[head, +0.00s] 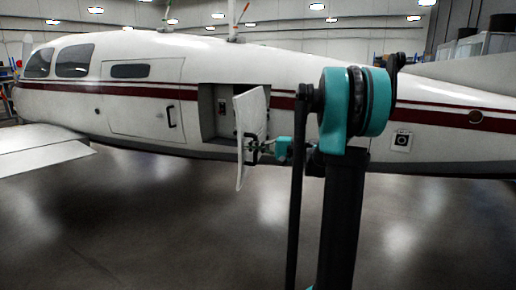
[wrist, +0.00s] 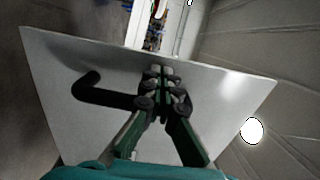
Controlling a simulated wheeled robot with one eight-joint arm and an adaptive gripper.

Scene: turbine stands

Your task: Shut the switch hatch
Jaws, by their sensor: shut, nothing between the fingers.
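The switch hatch (head: 245,112) is a white panel standing open, swung out from the side of a white aircraft. The opening (head: 207,118) behind it shows a grey recess, partly hidden by the hatch. In the wrist view the hatch (wrist: 235,98) fills the middle, with a black bent handle (wrist: 90,88) on its face. My gripper (wrist: 158,72) is shut and empty in front of that face, its fingertips beside the handle's right end, near the hatch's far edge. I cannot tell whether they touch the panel. In the head view my gripper (head: 262,148) is at the hatch's right side.
The aircraft fuselage (head: 150,75) with its maroon stripe runs across the head view. A closed door (head: 140,100) with a black handle lies left of the opening. A wing (head: 40,150) juts out at the left. The grey floor (head: 180,225) in front is clear.

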